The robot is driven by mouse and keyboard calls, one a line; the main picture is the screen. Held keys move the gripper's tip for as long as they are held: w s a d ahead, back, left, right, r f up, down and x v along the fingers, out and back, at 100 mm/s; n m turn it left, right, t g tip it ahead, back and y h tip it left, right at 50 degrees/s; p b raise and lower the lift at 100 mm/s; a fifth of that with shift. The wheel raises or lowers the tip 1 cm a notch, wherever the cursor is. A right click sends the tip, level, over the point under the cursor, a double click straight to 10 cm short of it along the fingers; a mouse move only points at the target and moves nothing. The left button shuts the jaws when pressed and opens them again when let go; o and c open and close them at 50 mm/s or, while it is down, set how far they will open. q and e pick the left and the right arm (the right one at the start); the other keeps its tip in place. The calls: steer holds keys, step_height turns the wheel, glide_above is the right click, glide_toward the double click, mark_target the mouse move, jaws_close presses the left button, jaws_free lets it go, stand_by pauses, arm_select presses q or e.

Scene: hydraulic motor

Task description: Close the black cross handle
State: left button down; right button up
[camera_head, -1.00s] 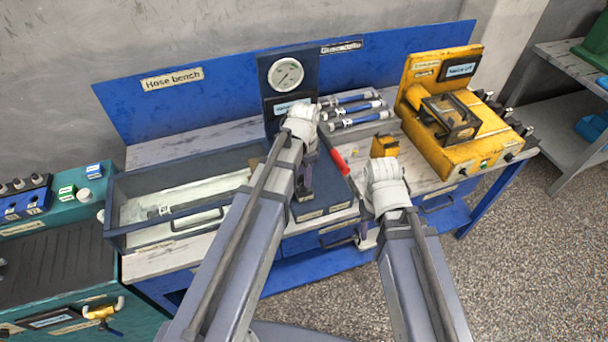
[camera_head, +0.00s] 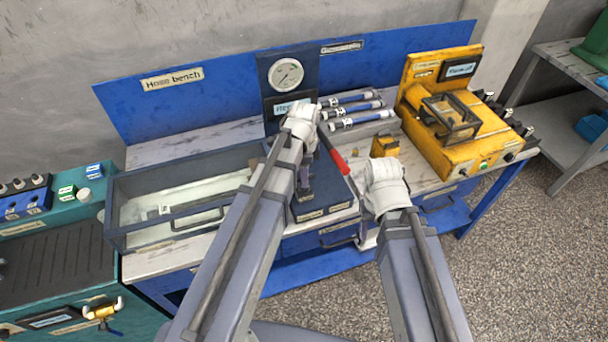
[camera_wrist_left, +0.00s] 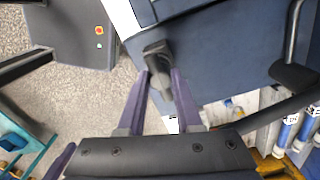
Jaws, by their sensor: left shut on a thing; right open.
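The black cross handle (camera_wrist_left: 158,50) shows in the left wrist view as a dark bar with a short stub, against a dark blue body. My left gripper (camera_wrist_left: 161,76) has its two purple fingers on either side of the stub and is shut on it. In the head view my left gripper (camera_head: 304,180) is partly hidden by my own wrist, in front of the dark gauge stand (camera_head: 289,85), and the handle cannot be made out. My right gripper (camera_head: 366,236) is open, low at the bench's front edge, and mostly hidden by its arm.
A red-gripped lever (camera_head: 337,160) slopes down right of my left wrist. Several hoses (camera_head: 355,120) lie behind it. A small yellow block (camera_head: 385,146) and a yellow machine (camera_head: 470,140) stand to the right. A glass-topped case (camera_head: 125,212) is at left.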

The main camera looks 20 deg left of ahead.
arm_select(q)
steer(key=c, duration=0.6)
jaws_free()
steer(key=shift+r, duration=0.1)
step_height(320, 180, up, 8)
steer(key=p, duration=0.8)
steer(key=shift+f, duration=0.2)
steer(key=shift+s+d+f+n+y+b, duration=0.2)
steer(key=shift+s+d+f+n+b, duration=0.65)
steer(key=shift+s+d+n, duration=1.1)
steer(key=shift+s+d+f+n+y+b, duration=0.2)
steer(key=shift+s+d+f+n+b, duration=0.6)
steer(key=shift+s+d+n, duration=1.2)
steer(key=shift+s+d+f+n+y+b, duration=0.2)
steer(key=shift+s+d+f+n+b, duration=0.9)
steer(key=shift+s, duration=1.6)
